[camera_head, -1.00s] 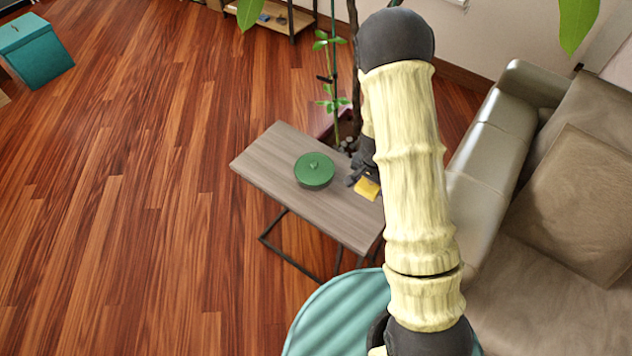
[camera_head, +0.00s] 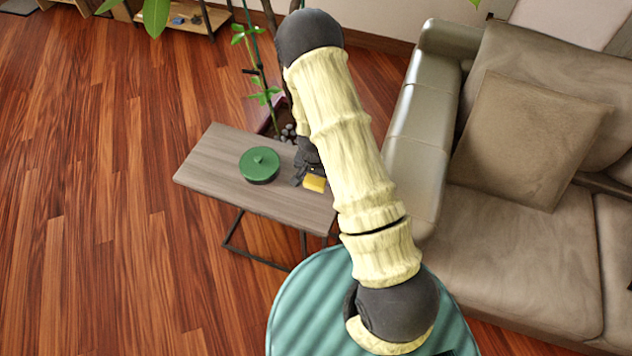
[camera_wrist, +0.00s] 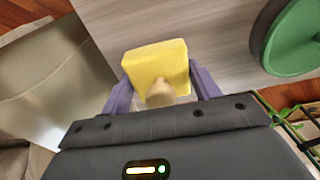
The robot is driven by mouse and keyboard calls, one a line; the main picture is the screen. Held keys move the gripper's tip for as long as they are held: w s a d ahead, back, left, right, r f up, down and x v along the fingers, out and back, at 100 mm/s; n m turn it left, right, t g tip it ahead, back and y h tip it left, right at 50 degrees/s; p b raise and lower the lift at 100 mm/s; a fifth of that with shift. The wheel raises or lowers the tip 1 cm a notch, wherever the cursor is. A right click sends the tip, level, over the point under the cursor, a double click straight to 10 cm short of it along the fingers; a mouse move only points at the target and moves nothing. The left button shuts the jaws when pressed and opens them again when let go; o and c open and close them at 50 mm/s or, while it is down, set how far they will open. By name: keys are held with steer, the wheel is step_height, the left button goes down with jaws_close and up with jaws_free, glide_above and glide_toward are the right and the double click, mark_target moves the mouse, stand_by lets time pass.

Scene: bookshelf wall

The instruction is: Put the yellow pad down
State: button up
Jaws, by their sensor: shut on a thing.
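The yellow pad (camera_wrist: 157,66) is a small square block with a pale round knob, seen in the wrist view between the two purple fingers of my gripper (camera_wrist: 165,92). My gripper is shut on it. In the head view the yellow pad (camera_head: 315,183) shows at the right part of the small grey wooden table (camera_head: 215,165), beside my gripper (camera_head: 303,176). The table top lies behind the pad in the wrist view; I cannot tell if the pad touches it. My arm hides part of the table's right end.
A round green lidded pot (camera_head: 260,163) stands on the table, left of the pad; it also shows in the wrist view (camera_wrist: 295,38). A grey-brown sofa (camera_head: 520,230) is at the right. A plant (camera_head: 262,90) stands behind the table. The table's left end is bare.

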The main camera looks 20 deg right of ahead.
mark_target(317, 183)
steer(key=shift+f, duration=1.85)
steer(key=shift+f, duration=0.1)
steer(key=o, duration=0.9)
steer(key=shift+o, duration=0.2)
steer(key=r, duration=0.8)
steer(key=s+r, duration=0.1)
steer(key=r, duration=0.3)
steer(key=shift+s+a+r+p, duration=0.1)
steer(key=shift+a+p, duration=0.25)
steer(key=shift+a, duration=0.05)
